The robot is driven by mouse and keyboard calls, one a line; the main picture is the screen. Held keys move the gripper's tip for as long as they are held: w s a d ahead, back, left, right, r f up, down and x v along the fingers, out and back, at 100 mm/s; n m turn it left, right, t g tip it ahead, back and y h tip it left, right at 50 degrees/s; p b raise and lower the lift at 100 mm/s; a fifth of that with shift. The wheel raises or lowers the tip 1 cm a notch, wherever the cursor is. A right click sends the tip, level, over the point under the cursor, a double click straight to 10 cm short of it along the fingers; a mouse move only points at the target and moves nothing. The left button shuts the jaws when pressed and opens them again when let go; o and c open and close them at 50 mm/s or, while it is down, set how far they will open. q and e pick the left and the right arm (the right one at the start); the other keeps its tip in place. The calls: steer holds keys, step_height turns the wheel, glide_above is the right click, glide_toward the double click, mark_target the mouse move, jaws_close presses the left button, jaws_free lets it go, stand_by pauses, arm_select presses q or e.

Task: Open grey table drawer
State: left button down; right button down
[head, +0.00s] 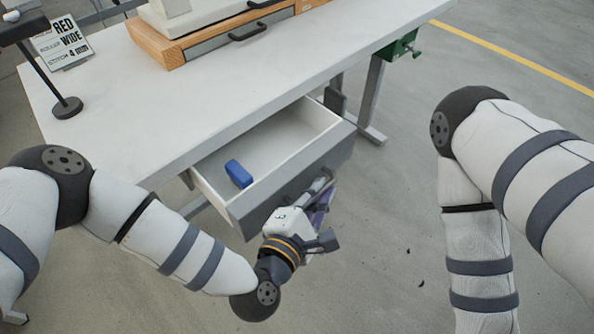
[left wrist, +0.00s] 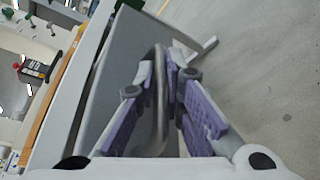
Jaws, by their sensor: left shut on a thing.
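The grey table drawer (head: 341,152) hangs pulled out from under the white table, its inside showing in the head view. A blue block-like object (head: 239,173) lies inside it. My left gripper (head: 323,184) is at the outer side of the drawer front. In the left wrist view, its purple-padded fingers (left wrist: 168,72) are closed around the curved metal drawer handle (left wrist: 160,105), with the grey front (left wrist: 122,68) behind. My right arm shows at the right of the head view, but its gripper is out of frame.
The white table (head: 180,110) carries a wooden-framed base (head: 170,50) with a black handle, a sign (head: 65,42) and a black stand (head: 68,106). A green clamp (head: 398,47) is at the table's far edge. Open concrete floor lies in front of the drawer.

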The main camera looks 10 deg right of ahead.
arm_select(q)
steer(key=shift+s+d, duration=0.55)
steer(key=shift+s, duration=0.25)
steer(key=shift+s+d, duration=0.55)
steer(key=shift+s, duration=0.25)
steer(key=c, duration=2)
jaws_free()
steer(key=shift+o, duration=0.2)
steer(key=v, duration=1.2)
steer(key=shift+f, duration=0.1)
